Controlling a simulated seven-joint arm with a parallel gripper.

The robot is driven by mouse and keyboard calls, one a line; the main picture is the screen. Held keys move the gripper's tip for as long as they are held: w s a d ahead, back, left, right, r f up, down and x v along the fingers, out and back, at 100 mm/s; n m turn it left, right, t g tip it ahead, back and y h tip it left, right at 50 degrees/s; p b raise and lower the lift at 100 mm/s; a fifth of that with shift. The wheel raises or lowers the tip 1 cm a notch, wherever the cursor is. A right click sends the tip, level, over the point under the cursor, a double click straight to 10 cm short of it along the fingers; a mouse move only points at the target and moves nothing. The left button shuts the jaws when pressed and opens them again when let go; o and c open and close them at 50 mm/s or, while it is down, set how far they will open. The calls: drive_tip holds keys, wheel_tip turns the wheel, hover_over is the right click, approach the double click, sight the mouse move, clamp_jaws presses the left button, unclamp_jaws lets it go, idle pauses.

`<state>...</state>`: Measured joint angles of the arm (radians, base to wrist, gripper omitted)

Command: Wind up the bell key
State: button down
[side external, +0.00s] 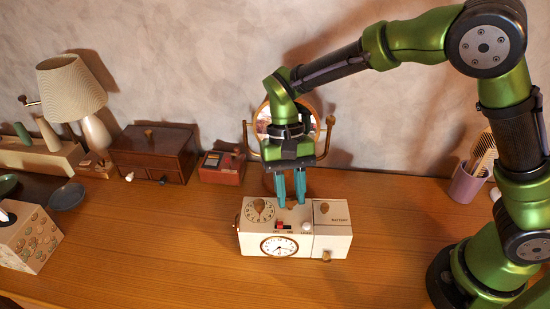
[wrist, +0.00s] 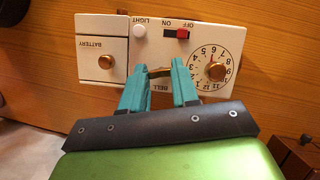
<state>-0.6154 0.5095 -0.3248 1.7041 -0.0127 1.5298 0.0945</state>
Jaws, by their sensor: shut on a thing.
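The cream alarm clock box (side external: 262,230) stands on the wooden desk, its round clock face (side external: 279,246) toward the side camera. Its top carries a numbered dial with a brass knob (wrist: 216,71), a red switch (wrist: 183,34), a white light button (wrist: 137,30) and a battery lid (wrist: 101,63). The brass bell key (wrist: 160,71) sits at the box's back edge, beside the word BELL. My gripper (wrist: 160,80) points down at that edge, with its teal fingers shut on the bell key. The fingers hide the key's ends. In the side view my gripper (side external: 290,202) is behind the box top.
A round mirror (side external: 318,123) stands close behind my gripper. A small red box (side external: 221,168), a wooden drawer box (side external: 152,152) and a lamp (side external: 72,88) are to the left. A purple cup with a comb (side external: 466,184) is at right. The desk in front is clear.

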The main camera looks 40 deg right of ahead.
drive_tip(key=c, duration=0.8)
unclamp_jaws()
drive_tip(key=shift+c, duration=0.2)
drive_tip(key=v, duration=1.7)
drive_tip(key=shift+f, duration=0.1)
drive_tip(key=s+d+f+n+t, duration=0.1)
drive_tip(key=s+d+t, duration=1)
drive_tip(key=s, duration=0.5)
drive_tip(key=shift+d+f, duration=0.2)
drive_tip(key=shift+d, duration=0.8)
